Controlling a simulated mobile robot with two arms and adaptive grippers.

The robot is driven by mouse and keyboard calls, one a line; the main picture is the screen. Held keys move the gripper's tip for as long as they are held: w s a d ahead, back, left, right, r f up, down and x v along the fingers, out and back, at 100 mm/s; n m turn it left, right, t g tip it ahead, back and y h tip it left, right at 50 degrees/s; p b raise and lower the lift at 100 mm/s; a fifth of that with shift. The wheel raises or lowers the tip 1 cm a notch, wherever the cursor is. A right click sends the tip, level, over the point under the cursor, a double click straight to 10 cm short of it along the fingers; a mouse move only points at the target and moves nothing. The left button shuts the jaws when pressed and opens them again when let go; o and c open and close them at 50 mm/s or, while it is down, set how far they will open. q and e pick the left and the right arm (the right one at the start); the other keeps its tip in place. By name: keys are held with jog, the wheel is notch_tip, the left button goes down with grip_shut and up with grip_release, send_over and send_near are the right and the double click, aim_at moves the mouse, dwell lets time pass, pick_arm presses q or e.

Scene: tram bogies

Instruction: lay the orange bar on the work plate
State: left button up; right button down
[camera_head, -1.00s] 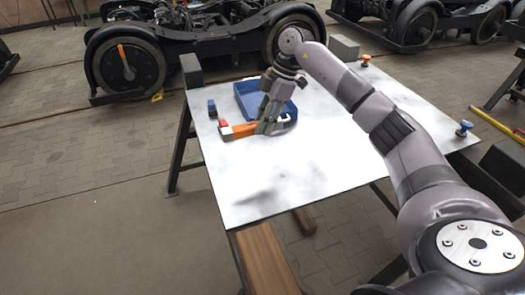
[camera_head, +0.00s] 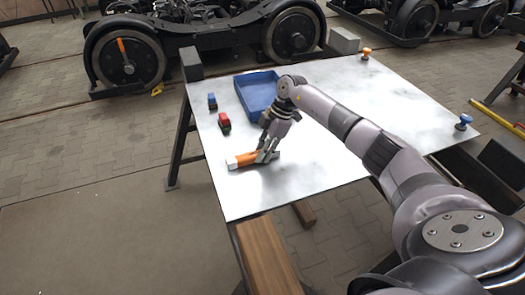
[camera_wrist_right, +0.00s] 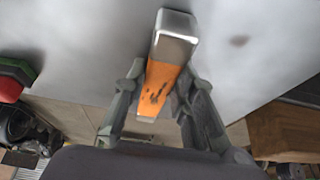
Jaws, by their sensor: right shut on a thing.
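The orange bar (camera_head: 244,159) has pale metallic ends. It lies crosswise in my right gripper (camera_head: 266,156), low at or just above the white work plate (camera_head: 330,160); I cannot tell whether it touches. In the right wrist view the bar (camera_wrist_right: 163,82) sits between the two fingers of the right gripper (camera_wrist_right: 160,105), which is shut on it. My left gripper is not in view.
A blue tray (camera_head: 243,88) stands at the back left of the plate. A red block (camera_head: 224,122) and a blue block (camera_head: 212,101) lie left of it. An orange knob (camera_head: 366,53) and a blue knob (camera_head: 464,121) are at the right edge. The front middle is clear.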

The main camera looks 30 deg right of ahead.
jog(key=shift+f, duration=0.15)
jog(key=shift+s+a+f, duration=0.1)
jog(key=shift+s+f, duration=0.25)
jog(key=shift+f, duration=0.25)
jog(key=c, duration=1.5)
grip_release()
jog(key=shift+o, duration=0.9)
jog(key=shift+w+f, duration=0.2)
jog(key=shift+r, duration=0.15)
jog(key=w+b+v, duration=0.1)
jog(key=v, duration=1.2)
jog(key=shift+s+r, duration=0.25)
jog(key=shift+r, duration=0.05)
